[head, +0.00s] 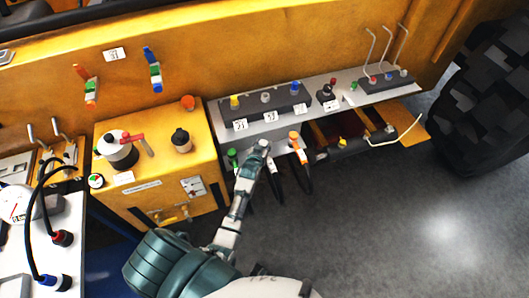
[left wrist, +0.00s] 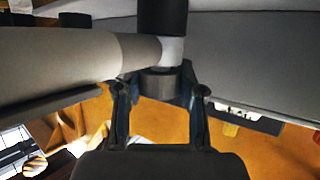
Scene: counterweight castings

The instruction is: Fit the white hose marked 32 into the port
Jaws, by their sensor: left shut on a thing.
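My left gripper (head: 258,152) reaches up to the front of the grey panel below the port block. It is shut on the white hose (head: 264,144), between a green-ended hose (head: 232,156) and an orange-ended hose (head: 297,142). In the left wrist view the white hose collar (left wrist: 172,50) has a black part above it and a dark part below, between the fingers of my left gripper (left wrist: 160,95). The port block (head: 265,104) above carries yellow, whitish and blue fittings. Its labels are too small to read surely. My right gripper is not in view.
A yellow box (head: 150,160) with a white cap and red lever stands left of my gripper. A row of levers (head: 383,77) and a black cylinder (head: 350,147) lie to the right. A large tyre (head: 490,100) is at far right. The grey floor (head: 400,230) in front is clear.

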